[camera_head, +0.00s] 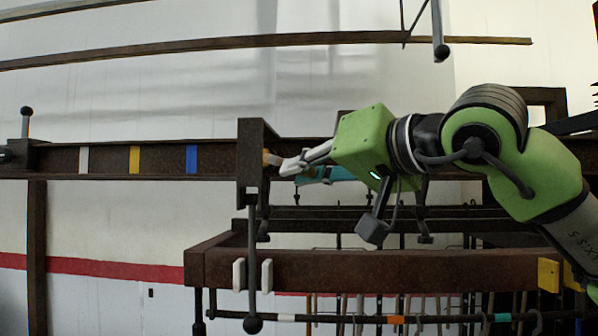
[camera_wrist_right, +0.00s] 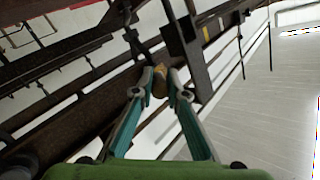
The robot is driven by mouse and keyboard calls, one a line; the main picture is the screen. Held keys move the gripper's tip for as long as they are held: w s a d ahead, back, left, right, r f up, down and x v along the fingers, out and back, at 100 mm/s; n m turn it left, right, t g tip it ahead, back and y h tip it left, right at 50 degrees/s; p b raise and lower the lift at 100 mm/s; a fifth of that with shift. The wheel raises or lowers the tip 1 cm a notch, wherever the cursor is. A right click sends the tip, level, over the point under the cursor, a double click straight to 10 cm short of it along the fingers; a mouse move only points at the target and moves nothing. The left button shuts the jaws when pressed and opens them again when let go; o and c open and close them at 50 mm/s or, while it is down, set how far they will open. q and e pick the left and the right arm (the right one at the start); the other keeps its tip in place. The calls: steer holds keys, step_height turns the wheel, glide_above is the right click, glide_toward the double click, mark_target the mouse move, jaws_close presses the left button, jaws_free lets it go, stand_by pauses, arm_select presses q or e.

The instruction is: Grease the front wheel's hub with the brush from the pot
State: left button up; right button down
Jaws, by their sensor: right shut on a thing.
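My right gripper (camera_head: 282,161) comes in from the right, its fingers level beside the rail. It is shut on a small tan thing (camera_head: 270,158), which also shows between the fingertips in the wrist view (camera_wrist_right: 159,86). Most of that thing is hidden by the fingers, and I cannot tell whether it is the brush. It is close to the right side of a dark upright bracket (camera_head: 250,165); I cannot tell whether they touch. I cannot make out a wheel, a hub or a pot. My left gripper is not in view.
A brown rail (camera_head: 60,160) with white, yellow and blue bands runs left from the bracket. A rod with a black ball (camera_head: 252,323) hangs below it. A lower beam (camera_head: 340,269) carries white pegs and hooks. Another ball-ended rod (camera_head: 440,50) hangs above.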

steer(key=shift+r, duration=0.2)
steer(key=shift+a+r+p, duration=0.2)
steer(key=shift+r+p, duration=0.1)
steer(key=shift+p, duration=0.15)
steer(key=shift+f+b, duration=0.55)
steer(key=shift+f, duration=0.4)
steer(key=shift+d+r+p, duration=0.25)
steer(key=shift+r+p, duration=0.2)
stand_by(0.4)
